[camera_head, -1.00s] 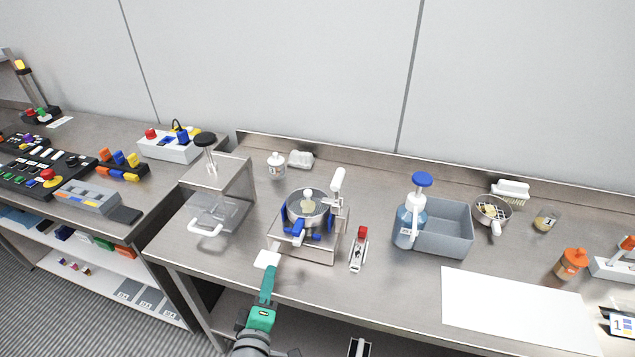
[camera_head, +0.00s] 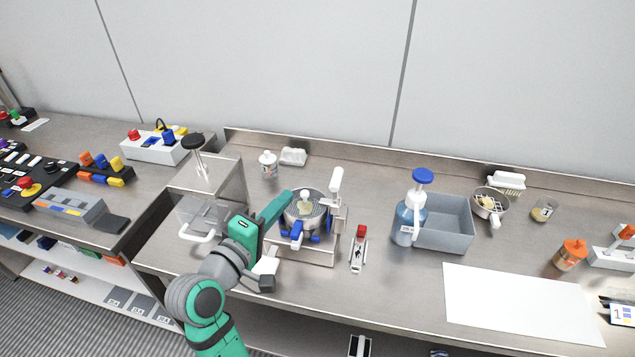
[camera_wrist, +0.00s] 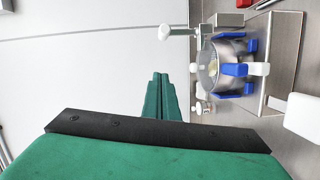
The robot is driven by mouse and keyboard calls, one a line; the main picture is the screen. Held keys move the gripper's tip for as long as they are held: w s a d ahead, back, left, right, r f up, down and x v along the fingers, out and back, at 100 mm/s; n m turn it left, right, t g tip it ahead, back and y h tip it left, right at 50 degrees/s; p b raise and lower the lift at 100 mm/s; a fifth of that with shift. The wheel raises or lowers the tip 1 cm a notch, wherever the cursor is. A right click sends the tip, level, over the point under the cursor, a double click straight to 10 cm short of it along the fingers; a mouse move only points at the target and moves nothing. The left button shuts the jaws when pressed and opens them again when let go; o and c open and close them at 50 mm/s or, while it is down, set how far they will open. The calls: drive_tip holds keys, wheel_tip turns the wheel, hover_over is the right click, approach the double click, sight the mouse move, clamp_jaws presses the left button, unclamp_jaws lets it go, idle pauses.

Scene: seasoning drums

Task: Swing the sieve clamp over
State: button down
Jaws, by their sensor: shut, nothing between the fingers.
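The sieve drum (camera_head: 304,211) is a round metal pot with a mesh top, blue clamp parts (camera_head: 296,230) around it and a pale knob in its middle. It stands on a metal base plate (camera_head: 307,257). A white-handled lever (camera_head: 336,181) stands upright at its back right. I cannot tell which part is the swinging clamp. In the wrist view the drum (camera_wrist: 229,72) lies at the upper right. My gripper (camera_head: 287,195) is shut and empty, its green fingertips at the drum's left side in the head view. The wrist view shows the closed fingers (camera_wrist: 161,78) apart from the drum.
A clear box (camera_head: 207,218) with a white handle stands left of my gripper. A red-tipped toggle clamp (camera_head: 358,250) lies to the drum's right. A blue-capped pump bottle (camera_head: 411,215) and grey bin (camera_head: 447,222) stand further right. A small white bottle (camera_head: 268,165) is behind.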

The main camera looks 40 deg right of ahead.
drive_tip(key=shift+w+d, duration=0.1)
drive_tip(key=shift+w+d+f, duration=0.2)
drive_tip(key=shift+d, duration=1.7)
drive_tip(key=shift+w+d+f, duration=0.15)
drive_tip(key=shift+d+f, duration=0.1)
drive_tip(key=shift+d, duration=1.6)
drive_tip(key=shift+w+d+f, duration=0.2)
drive_tip(key=shift+d, duration=1.7)
drive_tip(key=shift+w, duration=0.1)
